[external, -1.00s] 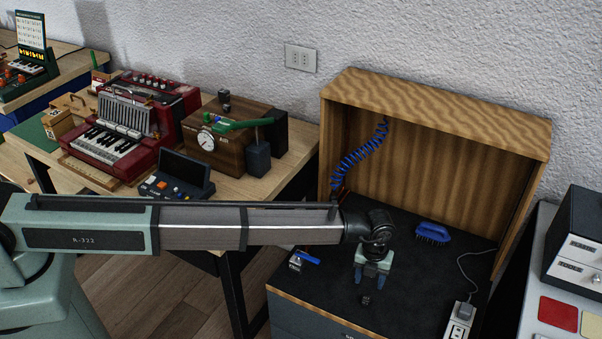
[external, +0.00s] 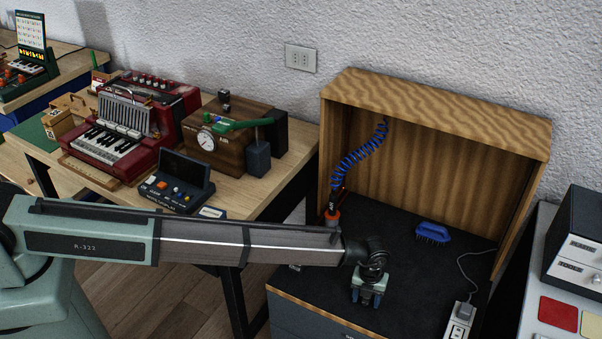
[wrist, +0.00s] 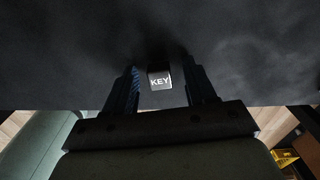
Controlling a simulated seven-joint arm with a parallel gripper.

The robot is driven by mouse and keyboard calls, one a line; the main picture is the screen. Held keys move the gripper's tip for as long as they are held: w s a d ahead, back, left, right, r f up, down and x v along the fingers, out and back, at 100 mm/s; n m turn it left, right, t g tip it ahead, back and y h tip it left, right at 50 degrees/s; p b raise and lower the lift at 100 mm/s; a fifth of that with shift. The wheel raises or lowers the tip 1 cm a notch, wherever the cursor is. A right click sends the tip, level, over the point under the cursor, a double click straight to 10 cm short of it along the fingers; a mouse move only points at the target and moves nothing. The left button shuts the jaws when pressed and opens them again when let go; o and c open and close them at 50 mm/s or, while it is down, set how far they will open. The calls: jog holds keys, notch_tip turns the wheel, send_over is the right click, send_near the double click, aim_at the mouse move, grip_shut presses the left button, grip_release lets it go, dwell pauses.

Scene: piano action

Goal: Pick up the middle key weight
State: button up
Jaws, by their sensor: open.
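A small dark key weight with a white "KEY" label (wrist: 159,81) stands on the dark bench top in the wrist view. My gripper (wrist: 158,73) is open, with one blue-grey finger on each side of it. Gaps show between the weight and both fingers, so it does not look gripped. In the external view my gripper (external: 367,298) is low over the front of the bench, pointing down, and hides the weight. No other key weight shows clearly in the wrist view, so I cannot confirm from it that this is the middle one.
The dark bench top (external: 400,240) has a wooden hood (external: 440,105) at its back. A blue brush (external: 432,232) lies behind my gripper. A blue coiled hose (external: 360,158) hangs at the left. A white socket box (external: 459,318) with a cable stands at the right.

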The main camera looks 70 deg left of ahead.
jog(key=shift+c, duration=0.4)
grip_shut()
jog(key=shift+r, duration=0.1)
